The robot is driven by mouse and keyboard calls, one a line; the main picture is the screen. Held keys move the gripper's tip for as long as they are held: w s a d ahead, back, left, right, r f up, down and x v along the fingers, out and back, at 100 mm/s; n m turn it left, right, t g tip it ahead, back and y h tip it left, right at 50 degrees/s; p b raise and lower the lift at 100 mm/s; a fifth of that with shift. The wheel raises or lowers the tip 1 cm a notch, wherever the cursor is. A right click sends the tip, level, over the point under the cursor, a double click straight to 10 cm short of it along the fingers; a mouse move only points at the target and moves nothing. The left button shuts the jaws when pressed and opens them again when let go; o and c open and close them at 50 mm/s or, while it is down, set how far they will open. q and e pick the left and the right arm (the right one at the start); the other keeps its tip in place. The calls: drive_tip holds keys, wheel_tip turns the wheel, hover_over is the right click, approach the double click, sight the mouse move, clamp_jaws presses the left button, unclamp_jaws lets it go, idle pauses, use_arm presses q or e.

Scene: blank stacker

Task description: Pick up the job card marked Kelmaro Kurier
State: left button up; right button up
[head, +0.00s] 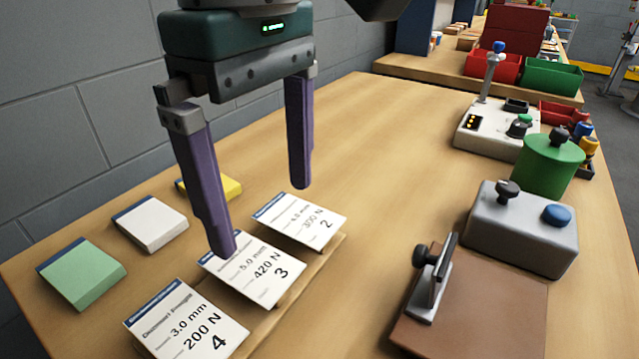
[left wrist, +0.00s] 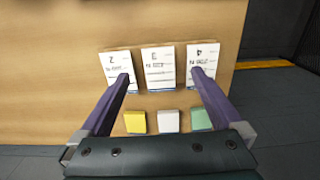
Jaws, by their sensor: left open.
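Three white job cards with blue header strips stand tilted in a row on a low wooden holder (head: 318,264). Card 4 (head: 187,328) reads 3.0 mm, 200 N; card 3 (head: 262,272) reads 5.0 mm, 420 N; card 2 (head: 300,221) is farthest back. The customer names are too small to read, so I cannot tell which is Kelmaro Kurier. My left gripper (head: 261,218) is open and empty above the row. In the left wrist view its fingers (left wrist: 159,75) spread in front of card 3 (left wrist: 158,68), between card 2 (left wrist: 118,65) and card 4 (left wrist: 202,62).
Green (head: 82,271), white (head: 150,222) and yellow (head: 229,187) pads lie left of the cards. A brown mat (head: 480,325) with a clamp (head: 434,279), a grey button box (head: 522,235) and a green canister (head: 548,165) stand at right. The middle of the table is clear.

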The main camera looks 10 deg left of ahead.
sight(279, 281)
use_arm(q)
wheel_tip(279, 281, down, 4)
drive_tip(key=shift+d+r, duration=0.1)
drive_tip(key=shift+r, duration=0.1)
drive_tip(key=shift+w+f+p, duration=0.2)
drive_tip(key=shift+f+p, duration=0.25)
drive_tip(key=shift+f, duration=2.3)
drive_tip(key=shift+f+b, duration=0.25)
drive_tip(key=shift+b, duration=0.15)
drive_tip(key=shift+c, duration=0.2)
drive_tip(key=c, duration=1.2)
drive_tip(key=shift+r, duration=0.1)
